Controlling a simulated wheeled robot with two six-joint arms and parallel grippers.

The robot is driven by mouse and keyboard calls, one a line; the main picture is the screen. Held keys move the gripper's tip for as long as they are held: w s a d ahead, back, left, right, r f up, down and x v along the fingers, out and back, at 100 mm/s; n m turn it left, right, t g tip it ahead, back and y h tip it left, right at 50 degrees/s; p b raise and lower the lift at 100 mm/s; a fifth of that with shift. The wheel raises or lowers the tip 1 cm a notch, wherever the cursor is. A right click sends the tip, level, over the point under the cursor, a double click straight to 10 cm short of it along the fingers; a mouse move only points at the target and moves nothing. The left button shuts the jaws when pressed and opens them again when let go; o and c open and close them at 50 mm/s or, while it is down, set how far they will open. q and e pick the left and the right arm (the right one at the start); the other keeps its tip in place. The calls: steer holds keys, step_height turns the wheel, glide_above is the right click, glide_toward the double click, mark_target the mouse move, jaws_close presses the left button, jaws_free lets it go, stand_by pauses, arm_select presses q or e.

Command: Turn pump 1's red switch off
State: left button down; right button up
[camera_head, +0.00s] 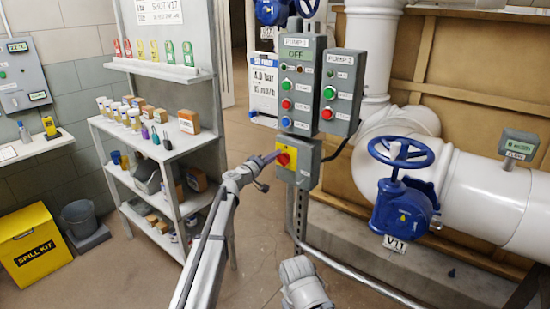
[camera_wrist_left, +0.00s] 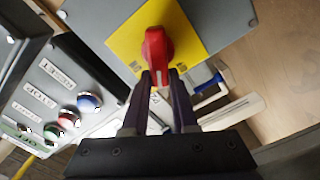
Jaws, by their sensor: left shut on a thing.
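The red switch (camera_head: 283,159) sits on a yellow plate (camera_head: 290,168) on a grey box below the pump 1 panel (camera_head: 301,82). The panel's display (camera_head: 296,55) appears to read OFF. My left gripper (camera_head: 272,158) reaches the switch from the left. In the left wrist view, the two dark fingers (camera_wrist_left: 164,84) are shut on the lower end of the red switch handle (camera_wrist_left: 157,48). The handle stands roughly upright in that picture, skewed to the yellow plate's edges (camera_wrist_left: 126,42).
The pump 2 panel (camera_head: 341,92) stands right beside pump 1's. A blue valve wheel (camera_head: 401,150) and white pipes (camera_head: 490,195) are on the right. A shelf unit (camera_head: 160,150) with bottles and boxes is at left. A rail (camera_head: 350,270) crosses low in front.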

arm_select(q)
steer(key=n, duration=0.2)
steer(key=f+n+b, duration=0.1)
steer(key=n, duration=0.3)
steer(key=shift+w+a+f, duration=0.1)
steer(key=shift+a+f, duration=0.05)
steer(key=shift+f, duration=0.1)
steer(key=shift+n, duration=0.3)
steer(key=c, duration=0.7)
jaws_free()
steer(key=v, duration=0.7)
steer(key=shift+s+a, duration=0.25)
